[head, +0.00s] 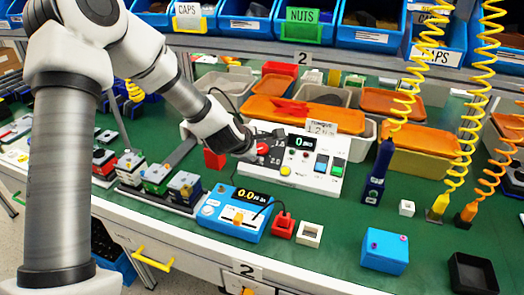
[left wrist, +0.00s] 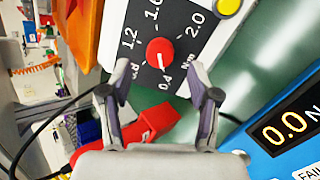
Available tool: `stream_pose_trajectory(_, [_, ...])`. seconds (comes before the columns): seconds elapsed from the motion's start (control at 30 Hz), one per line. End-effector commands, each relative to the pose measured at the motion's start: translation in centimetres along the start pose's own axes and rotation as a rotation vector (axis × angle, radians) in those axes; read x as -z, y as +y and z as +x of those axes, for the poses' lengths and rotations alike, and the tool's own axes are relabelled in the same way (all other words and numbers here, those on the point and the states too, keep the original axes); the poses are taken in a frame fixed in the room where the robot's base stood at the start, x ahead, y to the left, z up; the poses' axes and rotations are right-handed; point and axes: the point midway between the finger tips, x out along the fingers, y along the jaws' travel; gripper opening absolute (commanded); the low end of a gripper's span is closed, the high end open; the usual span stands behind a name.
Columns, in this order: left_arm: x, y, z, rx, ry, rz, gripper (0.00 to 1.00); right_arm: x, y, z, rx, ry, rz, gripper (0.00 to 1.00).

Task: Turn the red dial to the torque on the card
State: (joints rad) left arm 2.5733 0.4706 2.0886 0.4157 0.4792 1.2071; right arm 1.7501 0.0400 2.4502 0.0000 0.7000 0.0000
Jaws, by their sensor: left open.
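The red dial (left wrist: 160,52) sits on a dark scale plate marked 0.4 to 2.0 on a white control box (head: 322,176). In the left wrist view its white mark points about at 0.4. In the head view the dial (head: 264,148) is partly covered by my left gripper (head: 250,150). My left gripper is open, its two fingertips (left wrist: 160,93) apart and short of the dial, with nothing between them. The card (head: 322,128) stands behind the box and reads TORQUE, with small figures that look like 1.2 Nm. My right gripper is not in view.
A blue meter (head: 235,212) showing 0.0 stands in front of the box. A red block (left wrist: 153,120) lies close beside my left gripper. Coiled yellow hoses (head: 470,120) hang at right.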

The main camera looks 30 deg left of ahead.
Motion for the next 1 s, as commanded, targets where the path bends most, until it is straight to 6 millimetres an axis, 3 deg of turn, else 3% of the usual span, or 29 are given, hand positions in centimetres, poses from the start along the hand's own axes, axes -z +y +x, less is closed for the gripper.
stream_pose_trajectory(0.03, [0.1, -0.2, 1.2, 0.001, 0.002, 0.004, 0.61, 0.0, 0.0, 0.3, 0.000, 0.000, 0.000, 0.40])
stream_pose_trajectory(0.2, [0.0, -0.1, 3.8, 0.001, 0.001, 0.003, 0.61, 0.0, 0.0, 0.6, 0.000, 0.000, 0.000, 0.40])
stream_pose_trajectory(0.5, [0.0, 0.0, 4.3, 0.001, 0.000, 0.002, 0.61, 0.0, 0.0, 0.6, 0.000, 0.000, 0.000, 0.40])
stream_pose_trajectory(0.67, [0.0, -0.1, 4.3, 0.001, 0.000, 0.002, 0.05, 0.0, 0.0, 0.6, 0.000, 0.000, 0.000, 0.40])
stream_pose_trajectory(0.7, [0.0, -0.1, 4.3, 0.001, 0.000, 0.002, 0.01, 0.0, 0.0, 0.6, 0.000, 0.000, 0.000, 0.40])
stream_pose_trajectory(1.0, [0.0, 0.0, 4.3, 0.002, -0.001, 0.015, 0.01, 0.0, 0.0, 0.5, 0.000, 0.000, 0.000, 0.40])
